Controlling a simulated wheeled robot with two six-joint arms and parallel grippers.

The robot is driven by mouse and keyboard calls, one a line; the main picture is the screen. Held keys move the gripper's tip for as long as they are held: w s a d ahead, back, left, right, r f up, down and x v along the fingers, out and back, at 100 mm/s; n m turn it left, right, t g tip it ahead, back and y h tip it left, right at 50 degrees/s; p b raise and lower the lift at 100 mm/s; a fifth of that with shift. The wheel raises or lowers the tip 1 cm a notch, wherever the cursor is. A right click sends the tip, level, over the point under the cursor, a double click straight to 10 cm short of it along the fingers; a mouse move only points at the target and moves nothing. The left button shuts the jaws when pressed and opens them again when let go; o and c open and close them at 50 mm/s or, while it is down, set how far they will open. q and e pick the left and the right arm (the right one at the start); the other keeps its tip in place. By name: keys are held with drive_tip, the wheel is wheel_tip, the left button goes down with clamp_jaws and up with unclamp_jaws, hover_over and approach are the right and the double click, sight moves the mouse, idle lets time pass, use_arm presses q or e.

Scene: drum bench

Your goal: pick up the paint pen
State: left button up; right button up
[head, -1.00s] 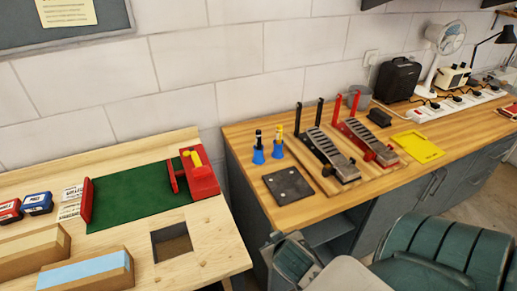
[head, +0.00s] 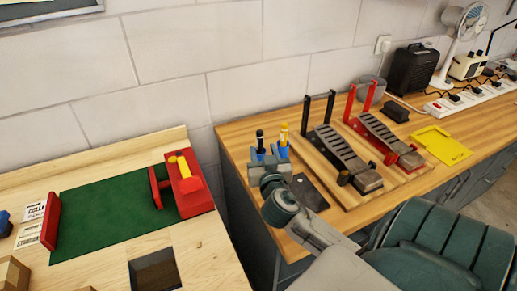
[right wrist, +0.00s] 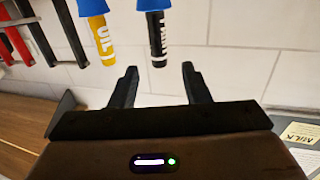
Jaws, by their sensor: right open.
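The black-capped pen (head: 260,139), whose partly legible label looks like "PAINT", stands upright in a blue holder on the wooden bench. It also shows in the right wrist view (right wrist: 157,40), which is upside down. A yellow pen (head: 284,134), labelled "OIL" in the right wrist view (right wrist: 101,38), stands in a second blue holder beside it. My right gripper (head: 270,161) is open and empty, low in front of the holders and partly hiding them. In the right wrist view the black pen lines up between the two fingers. My left gripper is out of view.
A dark plate (head: 311,194) lies close to the right of my gripper. A black pedal (head: 342,157) and a red pedal (head: 385,140) stand further right. A yellow tray (head: 441,146) lies beyond. A lower table with a green mat (head: 110,213) is at left.

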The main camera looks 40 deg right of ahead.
sight(260, 137)
drive_tip(key=shift+w+d+r, duration=0.3)
drive_tip(key=shift+w+d, duration=0.1)
drive_tip(key=shift+w, duration=0.25)
drive_tip(key=shift+w+d+p, duration=0.2)
drive_tip(key=shift+w+p, duration=0.1)
drive_tip(key=shift+p, duration=0.05)
drive_tip(key=p+x, duration=0.2)
drive_tip(key=x, duration=0.2)
drive_tip(key=shift+w+d+f+p, duration=0.15)
drive_tip(key=shift+p, duration=0.15)
drive_tip(key=shift+w+d+f, duration=0.15)
drive_tip(key=shift+w+d, duration=0.1)
drive_tip(key=shift+w, duration=0.15)
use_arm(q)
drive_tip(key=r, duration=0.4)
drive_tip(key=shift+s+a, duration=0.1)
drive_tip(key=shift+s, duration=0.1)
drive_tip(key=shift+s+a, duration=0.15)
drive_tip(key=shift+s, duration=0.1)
use_arm(e)
drive_tip(key=c, duration=0.7)
